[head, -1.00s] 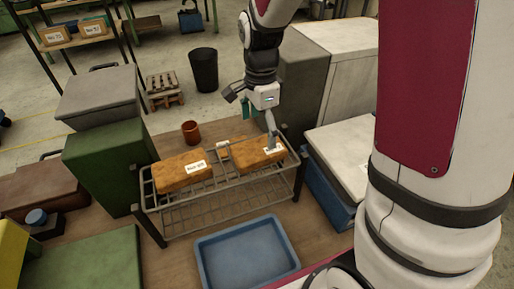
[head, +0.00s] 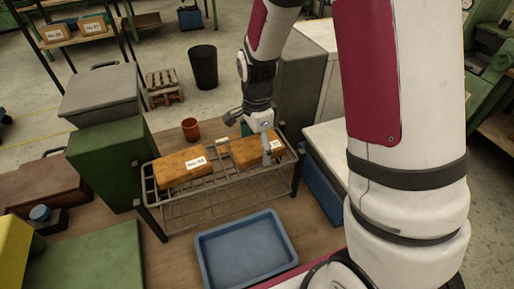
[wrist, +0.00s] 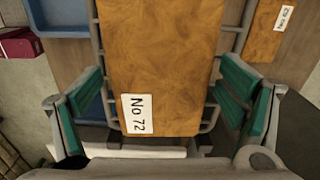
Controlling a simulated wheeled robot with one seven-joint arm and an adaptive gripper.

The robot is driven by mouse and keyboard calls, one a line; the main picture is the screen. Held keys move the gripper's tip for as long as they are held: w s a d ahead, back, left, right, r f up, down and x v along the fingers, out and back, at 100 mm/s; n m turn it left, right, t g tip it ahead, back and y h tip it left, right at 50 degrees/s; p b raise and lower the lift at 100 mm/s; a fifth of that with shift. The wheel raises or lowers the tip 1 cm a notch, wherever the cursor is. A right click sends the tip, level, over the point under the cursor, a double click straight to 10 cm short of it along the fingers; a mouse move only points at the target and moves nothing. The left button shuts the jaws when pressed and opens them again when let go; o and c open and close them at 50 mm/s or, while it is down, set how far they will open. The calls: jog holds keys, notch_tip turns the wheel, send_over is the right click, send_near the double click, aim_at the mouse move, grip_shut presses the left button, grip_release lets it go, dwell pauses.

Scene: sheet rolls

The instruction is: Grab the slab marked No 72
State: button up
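The orange-brown slab marked No 72 (wrist: 160,50) lies on a grey wire rack (head: 222,182), at its right end, and also shows in the head view (head: 250,150). Its white label is readable in the wrist view. My gripper (wrist: 160,72) is open, with a green-padded finger on each side of the slab. In the head view my gripper (head: 257,143) is low over the slab, one finger in front and one behind. Gaps seem to remain between pads and slab; I cannot tell how deep the fingers reach.
A second labelled slab (head: 185,168) lies on the rack's left end. A blue tray (head: 246,250) is on the table in front. A brown cup (head: 190,129) stands behind the rack. A green box (head: 105,165) is at left and a blue bin (head: 325,190) at right.

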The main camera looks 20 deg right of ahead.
jog(key=c, duration=1.2)
jog(key=shift+r, duration=0.2)
